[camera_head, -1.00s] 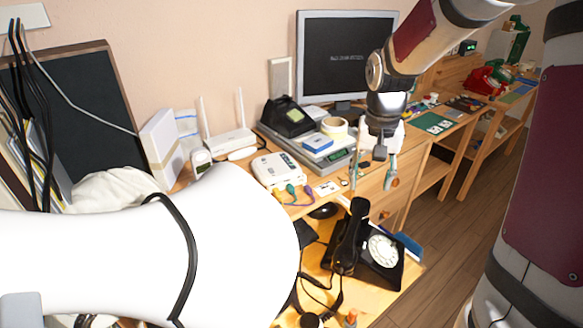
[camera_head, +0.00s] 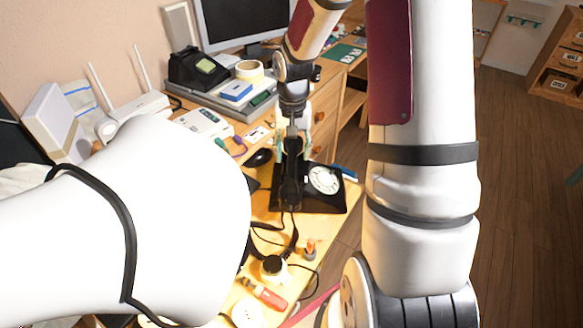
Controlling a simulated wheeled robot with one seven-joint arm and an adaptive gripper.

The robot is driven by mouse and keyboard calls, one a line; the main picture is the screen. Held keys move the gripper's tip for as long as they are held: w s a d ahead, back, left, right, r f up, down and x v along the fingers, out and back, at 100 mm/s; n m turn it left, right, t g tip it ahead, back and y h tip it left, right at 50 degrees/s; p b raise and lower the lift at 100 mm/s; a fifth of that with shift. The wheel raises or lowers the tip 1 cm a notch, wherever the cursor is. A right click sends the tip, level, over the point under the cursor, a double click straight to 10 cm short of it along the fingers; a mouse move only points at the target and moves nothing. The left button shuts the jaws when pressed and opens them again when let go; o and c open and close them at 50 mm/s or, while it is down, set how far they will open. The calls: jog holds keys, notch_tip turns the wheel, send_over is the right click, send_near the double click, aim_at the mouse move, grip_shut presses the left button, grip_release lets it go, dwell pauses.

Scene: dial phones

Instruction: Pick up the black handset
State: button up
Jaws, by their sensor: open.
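The black dial phone (camera_head: 332,200) with a white dial sits on the wooden desk, in the middle of the head view. The black handset (camera_head: 291,192) lies along the left side of the phone, its far end hidden behind or merging with my gripper. My gripper (camera_head: 292,150) points down at the handset's far end, with a finger showing on each side of it. The fingers are open. Whether they touch the handset cannot be told.
A black mouse (camera_head: 258,158) lies left of the phone. A red screwdriver (camera_head: 264,293) and loose black cables lie on the near desk. A white device (camera_head: 203,123), a blue box (camera_head: 236,91), a router (camera_head: 132,115) and a monitor (camera_head: 240,20) stand farther back. Open floor lies right.

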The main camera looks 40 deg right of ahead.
aim_at(292, 161)
notch_tip(292, 161, down, 5)
jog(key=shift+s+a+f+b, duration=0.1)
jog(key=shift+b, duration=0.3)
